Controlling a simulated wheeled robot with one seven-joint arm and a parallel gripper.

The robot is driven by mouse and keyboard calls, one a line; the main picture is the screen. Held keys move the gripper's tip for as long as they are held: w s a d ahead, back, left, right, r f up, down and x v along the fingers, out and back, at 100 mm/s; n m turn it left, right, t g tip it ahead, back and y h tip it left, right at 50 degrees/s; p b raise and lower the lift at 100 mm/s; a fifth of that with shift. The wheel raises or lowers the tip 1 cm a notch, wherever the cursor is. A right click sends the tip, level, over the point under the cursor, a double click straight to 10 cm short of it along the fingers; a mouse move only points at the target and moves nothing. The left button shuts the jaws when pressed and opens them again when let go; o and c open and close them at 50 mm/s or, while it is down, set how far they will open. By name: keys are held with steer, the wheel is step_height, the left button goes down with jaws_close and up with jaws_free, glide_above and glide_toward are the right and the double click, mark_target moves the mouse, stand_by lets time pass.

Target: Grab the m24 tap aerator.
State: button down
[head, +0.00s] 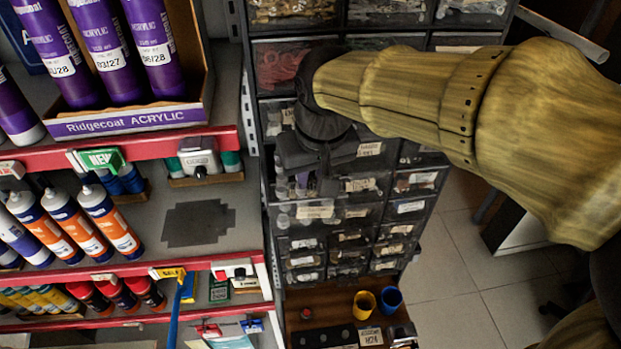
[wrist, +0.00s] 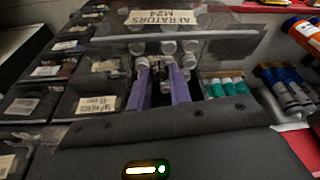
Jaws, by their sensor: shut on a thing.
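My gripper (wrist: 161,76) has two purple fingers reaching into a clear-fronted drawer whose label (wrist: 164,18) reads "AERATORS M24", upside down in the wrist view. It is shut on a tap aerator, a small pale, silvery piece mostly hidden between the fingertips. Several similar aerators (wrist: 189,46) lie in the drawer around the fingers. In the head view my gripper (head: 308,186) points down over the pulled-out drawer (head: 315,212), and its dark body hides part of the contents.
Other labelled small-parts drawers (head: 409,207) surround this one. A shelf with purple cartridges (head: 101,45) and orange-white bottles (head: 110,220) stands to the left. A yellow cup (head: 364,304) and a blue cup (head: 390,298) stand below. Tiled floor is open at right.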

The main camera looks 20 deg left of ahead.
mark_target(312, 181)
step_height(312, 181, up, 12)
steer(key=shift+b, duration=0.45)
stand_by(0.4)
